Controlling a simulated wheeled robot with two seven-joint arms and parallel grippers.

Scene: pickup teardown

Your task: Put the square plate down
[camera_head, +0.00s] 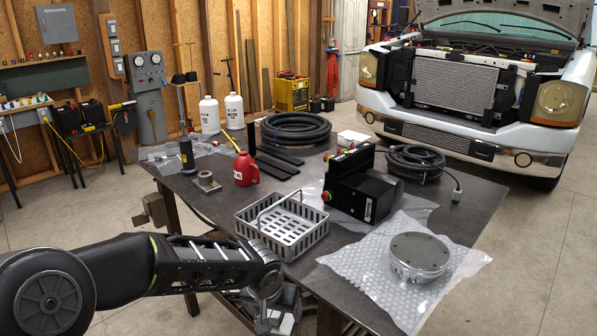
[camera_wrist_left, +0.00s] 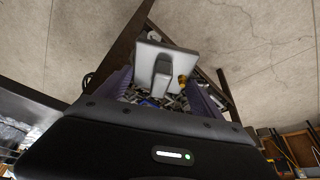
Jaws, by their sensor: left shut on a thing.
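The light grey square plate (camera_wrist_left: 172,60), with a raised grey tab on its face, shows in the left wrist view at the ends of my left gripper's fingers (camera_wrist_left: 160,90). My left gripper is shut on it. The exact contact is hard to make out. In the head view my left gripper (camera_head: 277,312) is low at the bottom edge, in front of the near edge of the dark table (camera_head: 330,268). A small pale patch there may be part of the plate. My right gripper is in neither view.
A grey basket (camera_head: 284,228) stands near the table's front edge. Right of it, a round metal part (camera_head: 418,257) sits on bubble wrap (camera_head: 370,262). A black motor unit (camera_head: 358,188), red can (camera_head: 245,168) and hoses (camera_head: 296,130) are behind. A small ringed block (camera_head: 205,182) lies left.

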